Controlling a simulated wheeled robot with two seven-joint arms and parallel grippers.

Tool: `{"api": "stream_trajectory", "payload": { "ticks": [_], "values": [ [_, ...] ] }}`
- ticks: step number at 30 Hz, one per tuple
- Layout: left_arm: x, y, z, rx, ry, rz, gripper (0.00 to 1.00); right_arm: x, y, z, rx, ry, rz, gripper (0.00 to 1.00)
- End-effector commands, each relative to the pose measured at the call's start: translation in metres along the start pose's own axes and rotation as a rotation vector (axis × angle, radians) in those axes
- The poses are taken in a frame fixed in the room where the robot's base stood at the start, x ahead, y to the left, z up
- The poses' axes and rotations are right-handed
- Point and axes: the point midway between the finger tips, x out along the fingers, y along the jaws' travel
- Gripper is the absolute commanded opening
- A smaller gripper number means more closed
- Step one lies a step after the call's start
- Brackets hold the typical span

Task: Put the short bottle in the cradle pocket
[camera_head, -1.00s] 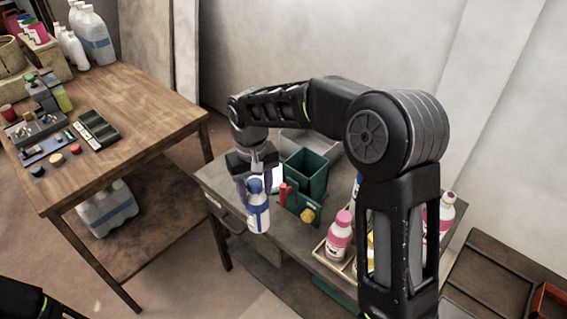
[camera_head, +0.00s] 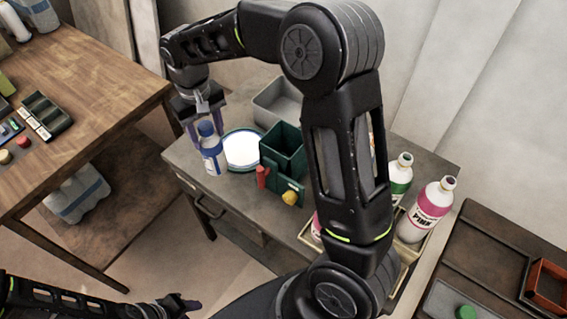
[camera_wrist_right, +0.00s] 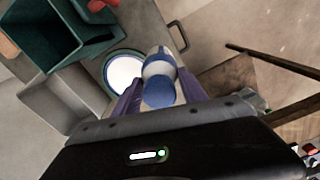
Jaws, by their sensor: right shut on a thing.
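My right gripper (camera_head: 209,135) is shut on a small white bottle (camera_head: 212,160) with a blue cap and blue label. The bottle is upright near the left end of the grey table, beside a white round plate with a blue rim (camera_head: 242,150). I cannot tell whether its base touches the table. In the right wrist view the bottle (camera_wrist_right: 158,68) sits between the two purple fingers (camera_wrist_right: 160,92). My left gripper (camera_head: 187,305) is low at the left, and its jaws are unclear. No part is clearly recognisable as the cradle pocket.
A green open box (camera_head: 283,148) with a red item (camera_head: 262,177) and yellow knob (camera_head: 290,198) stands right of the plate. A grey bin (camera_head: 275,98) is behind. A pale tray (camera_head: 304,236) holds bottles, partly behind my arm. A wooden table (camera_head: 95,75) stands left.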

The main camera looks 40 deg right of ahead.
Motion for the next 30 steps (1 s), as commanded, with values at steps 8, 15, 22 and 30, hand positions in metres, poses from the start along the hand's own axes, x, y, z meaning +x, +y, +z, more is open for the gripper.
{"api": "stream_trajectory", "payload": {
  "ticks": [8,15,22,30],
  "values": [
    [-0.005,0.002,0.000,-0.001,-0.001,-0.001,0.36,-0.016,0.010,0.002,-0.045,0.003,-0.002,0.00],
    [-0.021,0.006,0.001,-0.004,-0.005,-0.006,0.36,-0.064,0.043,0.015,-0.221,0.006,-0.006,0.00],
    [-0.037,0.011,0.003,-0.008,-0.011,-0.012,0.36,-0.121,0.085,0.038,-0.456,0.007,-0.007,0.00],
    [-0.030,0.008,0.003,-0.009,-0.012,-0.013,0.36,-0.151,0.123,0.069,-0.696,0.007,-0.004,0.00]
  ]
}}
